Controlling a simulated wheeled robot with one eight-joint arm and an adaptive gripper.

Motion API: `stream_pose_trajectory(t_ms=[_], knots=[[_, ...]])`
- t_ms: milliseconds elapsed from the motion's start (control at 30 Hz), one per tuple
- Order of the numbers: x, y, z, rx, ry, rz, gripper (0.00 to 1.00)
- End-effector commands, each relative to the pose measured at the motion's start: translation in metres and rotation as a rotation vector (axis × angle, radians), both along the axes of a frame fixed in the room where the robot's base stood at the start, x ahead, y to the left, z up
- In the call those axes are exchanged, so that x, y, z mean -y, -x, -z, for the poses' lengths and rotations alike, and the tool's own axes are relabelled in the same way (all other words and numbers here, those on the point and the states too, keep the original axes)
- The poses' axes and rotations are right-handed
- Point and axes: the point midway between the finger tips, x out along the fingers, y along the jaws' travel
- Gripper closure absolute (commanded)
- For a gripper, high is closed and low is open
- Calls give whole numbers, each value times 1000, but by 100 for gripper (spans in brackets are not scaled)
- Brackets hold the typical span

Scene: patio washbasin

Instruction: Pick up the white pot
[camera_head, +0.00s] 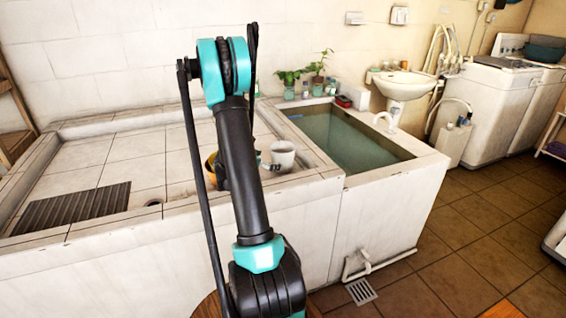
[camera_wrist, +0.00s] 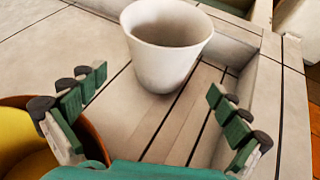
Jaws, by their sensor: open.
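The white pot (camera_head: 283,154) stands upright on the tiled top of the washbasin, just right of my arm in the head view. In the wrist view the white pot (camera_wrist: 166,62) is ahead of my gripper (camera_wrist: 157,100), centred between the two fingers and a little beyond their tips. The pot looks empty inside. My gripper is open, with its green-padded fingers spread wide and nothing between them. In the head view my arm hides most of the gripper.
A yellow and orange container (camera_wrist: 25,140) lies close by my left finger; it partly shows in the head view (camera_head: 211,165). A raised ledge (camera_wrist: 268,95) runs right of the pot. The water-filled basin (camera_head: 345,138) is further right. Potted plants (camera_head: 289,84) stand behind.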

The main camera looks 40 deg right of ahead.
Motion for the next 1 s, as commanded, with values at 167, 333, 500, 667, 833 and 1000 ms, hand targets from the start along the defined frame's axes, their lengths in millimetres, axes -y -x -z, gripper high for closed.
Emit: stream_pose_trajectory(t_ms=[167,333,500,667,833,1000], knots=[[14,-7,8,-81,66,-28,0],[23,-9,13,-100,81,-33,0],[37,-12,19,-98,80,-32,0],[49,-14,23,-97,79,-32,0],[72,-17,33,-97,80,-32,0],[84,-20,38,-97,79,-33,0]])
